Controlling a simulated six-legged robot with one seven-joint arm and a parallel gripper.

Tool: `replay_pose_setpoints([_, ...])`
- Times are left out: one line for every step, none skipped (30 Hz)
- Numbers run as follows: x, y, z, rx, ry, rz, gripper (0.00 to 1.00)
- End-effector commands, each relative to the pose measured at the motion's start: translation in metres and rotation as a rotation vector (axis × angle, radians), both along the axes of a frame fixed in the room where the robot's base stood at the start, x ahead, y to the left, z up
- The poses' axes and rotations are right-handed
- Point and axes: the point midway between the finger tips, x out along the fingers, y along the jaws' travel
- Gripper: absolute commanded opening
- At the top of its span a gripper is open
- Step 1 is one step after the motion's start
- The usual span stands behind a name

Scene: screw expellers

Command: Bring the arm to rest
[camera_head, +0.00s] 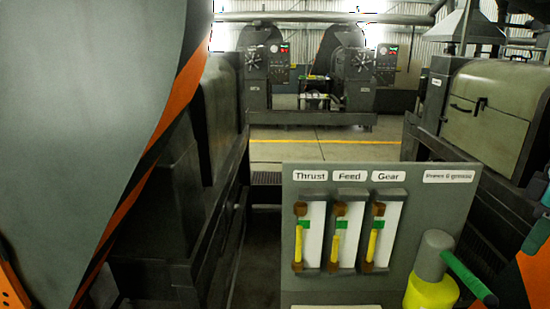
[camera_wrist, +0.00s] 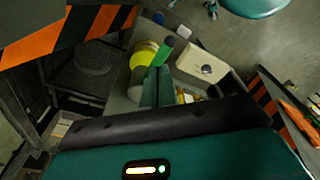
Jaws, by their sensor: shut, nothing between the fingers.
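My gripper (camera_wrist: 157,88) shows in the wrist view as two teal fingers side by side, shut with nothing between them. They point toward a bench top carrying a yellow container (camera_wrist: 143,54) with a green handle (camera_wrist: 163,52). The fingertips overlap these in the picture; I cannot tell the gap. In the head view the yellow container (camera_head: 430,291) with its grey top and green handle (camera_head: 468,278) stands at the lower right, before the gauge panel.
A grey panel (camera_head: 410,210) has three gauges labelled Thrust, Feed and Gear. A large grey body with an orange-black edge (camera_head: 90,120) fills the left. Screw expellers (camera_head: 355,80) stand at the back. Floor (camera_head: 320,150) is clear between. A pale box (camera_wrist: 201,66) lies beside the container.

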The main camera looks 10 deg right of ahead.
Motion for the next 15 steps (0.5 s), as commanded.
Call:
replay_pose_setpoints([0.008,0.014,-0.006,-0.001,-0.014,-0.006,0.0])
replay_pose_setpoints([0.014,0.023,-0.01,-0.003,-0.025,-0.019,0.0])
replay_pose_setpoints([0.024,0.039,-0.018,-0.004,-0.042,-0.04,0.0])
replay_pose_setpoints([0.031,0.053,-0.024,-0.006,-0.058,-0.059,0.0])
replay_pose_setpoints([0.038,0.068,-0.031,-0.007,-0.075,-0.08,0.0])
replay_pose_setpoints([0.047,0.091,-0.041,-0.008,-0.099,-0.11,0.0])
replay_pose_setpoints([0.052,0.108,-0.049,-0.006,-0.117,-0.132,0.0])
replay_pose_setpoints([0.057,0.126,-0.057,-0.006,-0.136,-0.156,0.0])
replay_pose_setpoints([0.062,0.149,-0.068,-0.002,-0.162,-0.188,0.0])
replay_pose_setpoints([0.065,0.167,-0.076,0.001,-0.181,-0.212,0.0])
replay_pose_setpoints([0.066,0.184,-0.084,0.006,-0.2,-0.234,0.0])
replay_pose_setpoints([0.067,0.207,-0.096,0.015,-0.227,-0.266,0.0])
replay_pose_setpoints([0.066,0.223,-0.105,0.021,-0.246,-0.29,0.0])
replay_pose_setpoints([0.064,0.239,-0.114,0.029,-0.265,-0.314,0.0])
replay_pose_setpoints([0.062,0.257,-0.125,0.04,-0.289,-0.342,0.0])
